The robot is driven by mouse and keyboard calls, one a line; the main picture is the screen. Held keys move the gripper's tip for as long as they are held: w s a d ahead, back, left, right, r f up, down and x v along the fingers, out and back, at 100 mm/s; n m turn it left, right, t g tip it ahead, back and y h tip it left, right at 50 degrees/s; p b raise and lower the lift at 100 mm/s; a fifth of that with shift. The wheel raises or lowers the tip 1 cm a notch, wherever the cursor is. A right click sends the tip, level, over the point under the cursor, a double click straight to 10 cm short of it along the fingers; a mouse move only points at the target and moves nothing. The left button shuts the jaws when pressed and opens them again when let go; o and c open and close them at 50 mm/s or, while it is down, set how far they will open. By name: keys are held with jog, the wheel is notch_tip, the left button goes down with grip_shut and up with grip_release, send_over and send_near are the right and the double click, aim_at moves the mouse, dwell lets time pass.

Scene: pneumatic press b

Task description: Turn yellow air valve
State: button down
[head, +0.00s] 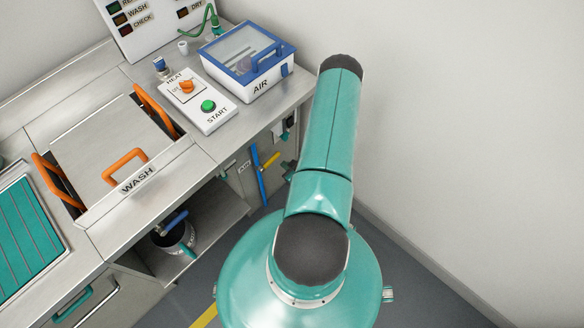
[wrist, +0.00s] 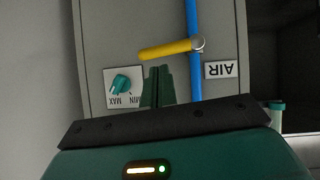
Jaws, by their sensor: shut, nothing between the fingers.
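The yellow air valve handle (wrist: 165,49) shows in the wrist view as a lever reaching sideways from a round pivot on a vertical blue pipe (wrist: 195,75). An AIR label (wrist: 221,70), upside down, is beside the pipe. In the head view the yellow handle (head: 269,161) slants across the blue pipe (head: 260,182) on the cabinet front under the counter. My gripper (wrist: 158,72) is shut and empty in the wrist view; its fingertips appear just below the handle in the picture. I cannot tell whether they touch it. The head view does not show my gripper.
A MIN/MAX dial (wrist: 122,84) sits left of my fingers in the wrist view. In the head view the AIR box (head: 248,60) and START panel (head: 206,103) stand on the counter above the valve. The wall (head: 480,120) is right of my arm.

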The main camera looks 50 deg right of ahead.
aim_at(274, 160)
jog(key=x, duration=0.6)
